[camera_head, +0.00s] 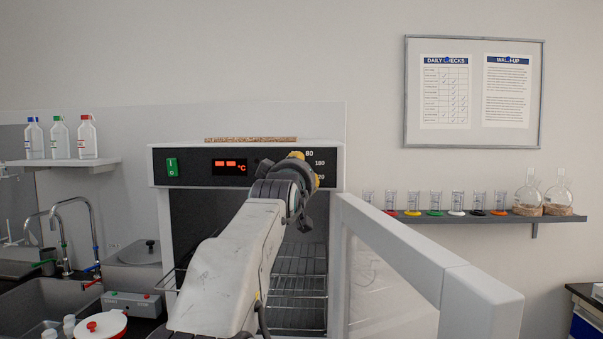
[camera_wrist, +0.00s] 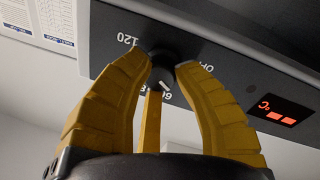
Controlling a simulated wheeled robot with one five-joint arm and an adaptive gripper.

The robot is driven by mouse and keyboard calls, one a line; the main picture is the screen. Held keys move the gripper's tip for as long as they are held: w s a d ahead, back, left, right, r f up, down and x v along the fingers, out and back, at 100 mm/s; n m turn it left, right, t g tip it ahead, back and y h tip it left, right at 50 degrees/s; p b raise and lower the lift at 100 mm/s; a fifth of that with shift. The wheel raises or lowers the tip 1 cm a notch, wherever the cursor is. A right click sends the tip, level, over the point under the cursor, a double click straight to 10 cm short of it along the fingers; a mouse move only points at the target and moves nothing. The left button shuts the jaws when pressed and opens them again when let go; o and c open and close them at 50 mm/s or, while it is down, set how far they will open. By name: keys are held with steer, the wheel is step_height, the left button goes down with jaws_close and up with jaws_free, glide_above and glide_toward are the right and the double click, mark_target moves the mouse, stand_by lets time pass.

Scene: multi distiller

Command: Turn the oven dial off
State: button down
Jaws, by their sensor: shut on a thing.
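The oven dial (camera_wrist: 164,64) is a dark round knob on the oven's black control panel (camera_head: 200,179). In the wrist view, which is turned over, the printed 120 and OFF show near it, with other numbers partly covered by my fingers. A light mark shows on the dial's lower right edge. My gripper (camera_head: 298,161) is at the panel with its yellow fingers (camera_wrist: 166,72) shut around the dial. In the head view my gripper and arm hide the dial, and 80, 100 and part of another number show to its right.
The oven's red display (camera_head: 230,167) and green switch (camera_head: 172,167) are left of the dial. The oven door (camera_head: 400,245) stands open at right, beside my arm. Wire racks (camera_head: 300,275) show inside. A shelf of glassware (camera_head: 480,219) is at right; a sink (camera_head: 45,300) is at left.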

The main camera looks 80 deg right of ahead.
steer(key=shift+w+a+r, duration=0.1)
steer(key=shift+r, duration=0.2)
steer(key=c, duration=1.4)
jaws_free()
steer(key=o, duration=0.3)
steer(key=shift+w+f, duration=0.1)
steer(key=shift+w, duration=0.05)
steer(key=shift+o, duration=1.1)
steer(key=shift+f, duration=0.15)
steer(key=a, duration=1.1)
steer(key=shift+a+f, duration=0.4)
